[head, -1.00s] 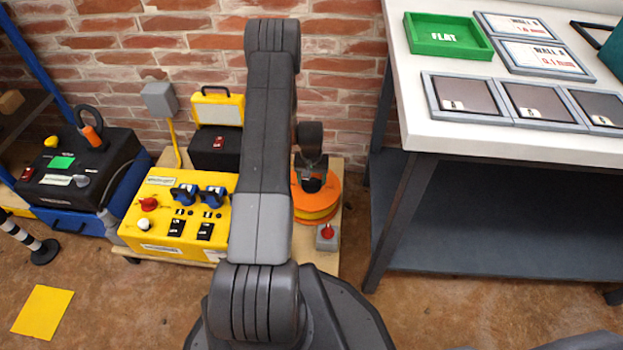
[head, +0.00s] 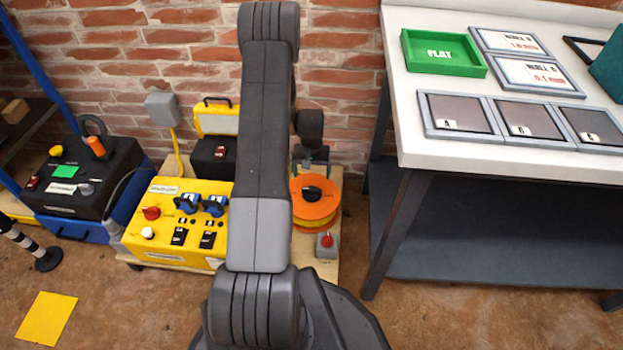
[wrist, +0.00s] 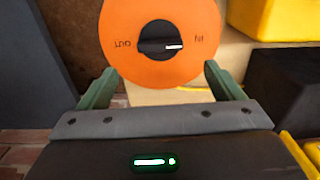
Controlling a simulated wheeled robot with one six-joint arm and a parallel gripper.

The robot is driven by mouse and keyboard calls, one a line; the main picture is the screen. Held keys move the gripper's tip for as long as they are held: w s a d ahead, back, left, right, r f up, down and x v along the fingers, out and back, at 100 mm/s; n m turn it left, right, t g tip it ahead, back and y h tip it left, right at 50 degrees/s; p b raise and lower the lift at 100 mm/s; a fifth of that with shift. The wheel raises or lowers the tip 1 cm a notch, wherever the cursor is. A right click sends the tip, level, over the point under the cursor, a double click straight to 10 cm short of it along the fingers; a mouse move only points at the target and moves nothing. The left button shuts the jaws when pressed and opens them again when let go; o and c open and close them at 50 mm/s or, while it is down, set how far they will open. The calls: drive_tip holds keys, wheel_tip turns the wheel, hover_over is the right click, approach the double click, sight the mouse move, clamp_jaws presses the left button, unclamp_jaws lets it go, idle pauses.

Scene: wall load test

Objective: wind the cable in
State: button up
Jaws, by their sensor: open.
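An orange cable reel (head: 316,203) with a black knob at its centre stands on a low wooden platform, partly behind my arm in the head view. In the wrist view the reel face (wrist: 140,65) carries the words OUT and IN on either side of the black knob (wrist: 163,41). The white mark on the knob points toward IN. My gripper (wrist: 157,85) is open and empty, its two green fingers spread below the knob in the picture and apart from it. In the head view my gripper (head: 312,165) is small, just behind the reel.
A yellow control box (head: 165,215) with blue plugs is left of the reel. A small grey box with a red button (head: 326,242) stands in front of it. A white-topped bench (head: 500,150) is at the right. A brick wall (head: 345,60) closes off the back.

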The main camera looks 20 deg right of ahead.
wheel_tip(320, 180, up, 5)
drive_tip(key=p, duration=0.1)
hover_over(312, 189)
drive_tip(key=shift+a+r, duration=0.1)
wheel_tip(312, 189, down, 14)
drive_tip(key=b, duration=0.4)
drive_tip(key=shift+b, duration=0.35)
drive_tip(key=shift+r, duration=0.1)
drive_tip(key=shift+m+p, duration=0.3)
drive_tip(key=shift+m, duration=0.3)
